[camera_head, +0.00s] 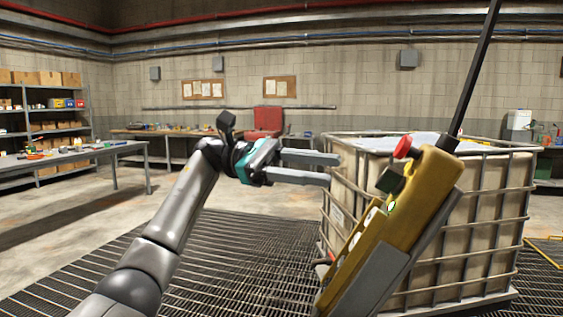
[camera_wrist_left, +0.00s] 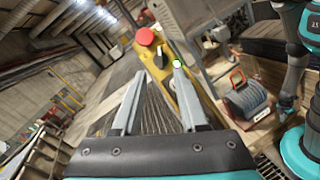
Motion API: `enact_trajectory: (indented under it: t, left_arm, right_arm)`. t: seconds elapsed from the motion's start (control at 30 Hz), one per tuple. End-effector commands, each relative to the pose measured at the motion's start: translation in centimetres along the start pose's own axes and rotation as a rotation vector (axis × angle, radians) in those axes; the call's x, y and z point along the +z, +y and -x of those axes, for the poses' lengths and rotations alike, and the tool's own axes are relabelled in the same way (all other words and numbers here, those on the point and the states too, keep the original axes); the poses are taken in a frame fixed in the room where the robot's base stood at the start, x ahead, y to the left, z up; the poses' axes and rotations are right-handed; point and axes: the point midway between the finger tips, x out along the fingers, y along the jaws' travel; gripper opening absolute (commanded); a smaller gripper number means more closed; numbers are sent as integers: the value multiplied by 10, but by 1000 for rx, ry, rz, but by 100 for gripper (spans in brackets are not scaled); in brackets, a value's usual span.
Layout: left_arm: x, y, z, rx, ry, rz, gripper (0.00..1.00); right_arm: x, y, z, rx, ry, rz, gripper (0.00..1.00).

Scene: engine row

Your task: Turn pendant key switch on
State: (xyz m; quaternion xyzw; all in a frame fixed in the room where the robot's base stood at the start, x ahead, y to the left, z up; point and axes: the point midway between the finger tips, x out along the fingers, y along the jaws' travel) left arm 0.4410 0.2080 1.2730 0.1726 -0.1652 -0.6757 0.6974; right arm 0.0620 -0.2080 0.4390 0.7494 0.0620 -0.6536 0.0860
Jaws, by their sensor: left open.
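The yellow pendant (camera_head: 432,188) hangs tilted from a dark rod at the right of the head view. It has a red mushroom button (camera_head: 405,147) near its top, a dark switch knob (camera_head: 390,181) below that, a small lit green lamp (camera_head: 391,207) and several pale buttons lower down. My left gripper (camera_head: 333,169) is open and empty, left of the pendant, fingers pointing towards the knob. In the left wrist view the red button (camera_wrist_left: 145,36) and dark knob (camera_wrist_left: 160,58) show beyond the fingertips (camera_wrist_left: 157,71). My right gripper is not in view.
A caged tank (camera_head: 480,232) stands behind the pendant. A workbench (camera_head: 75,153) and shelves (camera_head: 45,115) are at the left, and a long bench with a red box (camera_head: 268,119) is at the back. The grated floor (camera_head: 235,255) before the tank is clear.

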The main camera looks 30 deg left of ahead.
Motion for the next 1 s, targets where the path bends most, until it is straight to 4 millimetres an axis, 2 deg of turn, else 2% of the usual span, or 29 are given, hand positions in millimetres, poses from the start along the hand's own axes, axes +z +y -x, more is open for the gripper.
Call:
enact_trajectory:
  t: [0.1,0.4,0.6,1.0]
  left_arm:
    - [1,1,26,4,0,1,42]
    - [1,1,62,0,0,0,42]
    - [0,0,71,-1,0,-1,42]
    - [0,0,72,-1,0,0,42]
  right_arm:
    - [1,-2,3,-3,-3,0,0]
    - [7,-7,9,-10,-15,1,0]
    - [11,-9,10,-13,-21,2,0]
    - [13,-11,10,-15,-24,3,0]
